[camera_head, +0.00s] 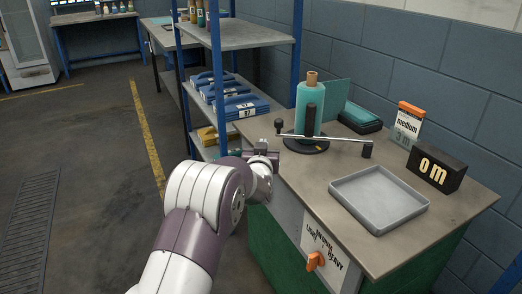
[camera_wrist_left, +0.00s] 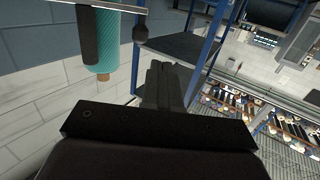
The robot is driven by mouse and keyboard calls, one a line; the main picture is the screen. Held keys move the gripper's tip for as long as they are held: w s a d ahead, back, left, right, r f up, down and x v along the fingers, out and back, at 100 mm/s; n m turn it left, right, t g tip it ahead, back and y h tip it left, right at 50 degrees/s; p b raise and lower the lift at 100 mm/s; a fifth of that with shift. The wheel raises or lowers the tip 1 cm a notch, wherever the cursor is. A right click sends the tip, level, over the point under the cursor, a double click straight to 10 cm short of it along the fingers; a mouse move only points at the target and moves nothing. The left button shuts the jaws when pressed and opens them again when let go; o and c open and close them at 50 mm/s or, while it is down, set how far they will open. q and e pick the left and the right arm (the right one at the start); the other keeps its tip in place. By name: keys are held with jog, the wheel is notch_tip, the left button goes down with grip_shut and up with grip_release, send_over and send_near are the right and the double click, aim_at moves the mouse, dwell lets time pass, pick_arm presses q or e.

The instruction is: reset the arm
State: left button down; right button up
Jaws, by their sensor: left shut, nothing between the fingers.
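My left arm reaches in from the bottom left of the head view. Its gripper (camera_head: 262,150) is by the left edge of the workbench, empty and apart from the objects on it. In the left wrist view the two dark fingers (camera_wrist_left: 165,80) are together with nothing between them. My right gripper is in neither view. The bench top (camera_head: 310,185) holds a teal bottle or spool (camera_head: 308,95) on a round black base with a horizontal metal bar (camera_head: 325,137). The teal piece also shows upside down in the left wrist view (camera_wrist_left: 102,45).
A blue-framed shelf (camera_head: 240,35) stands behind. Open floor lies left.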

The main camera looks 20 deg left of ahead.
pick_arm(q)
jog(key=shift+v, duration=1.2)
jog(key=shift+a+r, duration=0.1)
jog(key=shift+a, duration=0.05)
